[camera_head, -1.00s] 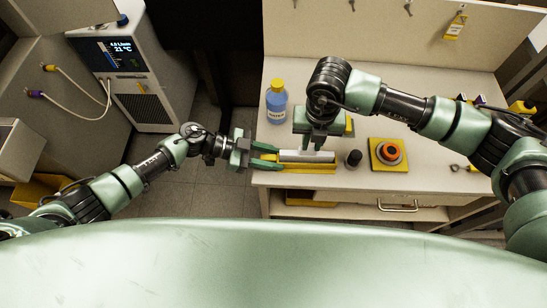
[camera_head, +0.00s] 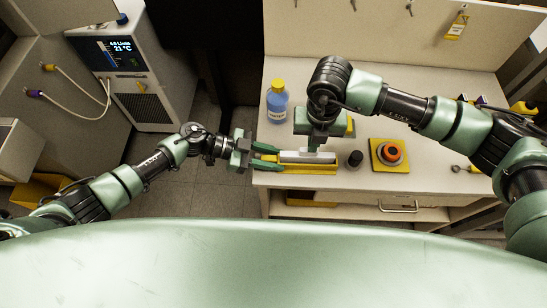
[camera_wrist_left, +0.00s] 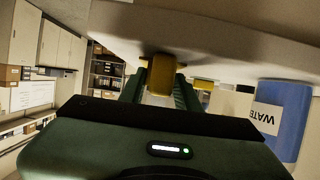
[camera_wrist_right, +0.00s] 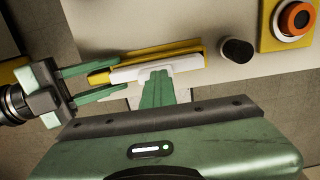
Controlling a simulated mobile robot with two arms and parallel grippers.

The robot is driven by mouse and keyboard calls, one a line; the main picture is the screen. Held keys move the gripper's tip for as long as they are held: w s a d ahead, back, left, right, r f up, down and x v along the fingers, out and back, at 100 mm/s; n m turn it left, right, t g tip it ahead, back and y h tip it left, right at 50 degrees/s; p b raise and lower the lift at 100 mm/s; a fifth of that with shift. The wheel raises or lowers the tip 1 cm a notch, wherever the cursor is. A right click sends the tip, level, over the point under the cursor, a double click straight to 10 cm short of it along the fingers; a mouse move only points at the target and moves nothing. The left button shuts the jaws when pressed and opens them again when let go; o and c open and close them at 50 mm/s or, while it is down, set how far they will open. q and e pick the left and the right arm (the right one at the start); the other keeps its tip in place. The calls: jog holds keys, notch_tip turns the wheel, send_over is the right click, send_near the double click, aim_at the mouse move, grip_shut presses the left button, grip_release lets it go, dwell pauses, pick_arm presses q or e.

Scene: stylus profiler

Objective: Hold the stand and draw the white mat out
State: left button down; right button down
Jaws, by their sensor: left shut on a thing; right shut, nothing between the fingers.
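The stand is a long yellow piece (camera_head: 307,168) near the table's front left edge; it shows in the right wrist view (camera_wrist_right: 150,57). A pale strip (camera_head: 300,156), probably the white mat, lies along it and shows in the right wrist view (camera_wrist_right: 130,73). My left gripper (camera_head: 276,157) is shut on the left end of the yellow piece, also seen in the left wrist view (camera_wrist_left: 161,78). My right gripper (camera_wrist_right: 158,76) is shut and empty, its tips pointing down at the pale strip. I cannot tell whether they touch it.
A blue water bottle (camera_head: 277,104) stands behind the stand. A black cylinder (camera_head: 355,159) and an orange button on a yellow base (camera_head: 389,154) are to its right. Bare table top (camera_head: 430,178) lies farther right. A display unit (camera_head: 130,65) stands at the left.

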jog(key=shift+s+d+r, duration=0.15)
jog(key=shift+s+r, duration=0.05)
jog(key=shift+r, duration=1.75)
jog(key=c, duration=1.7)
grip_release()
jog(key=shift+r, duration=0.15)
jog(key=shift+c, duration=0.3)
jog(key=shift+r, duration=2.35)
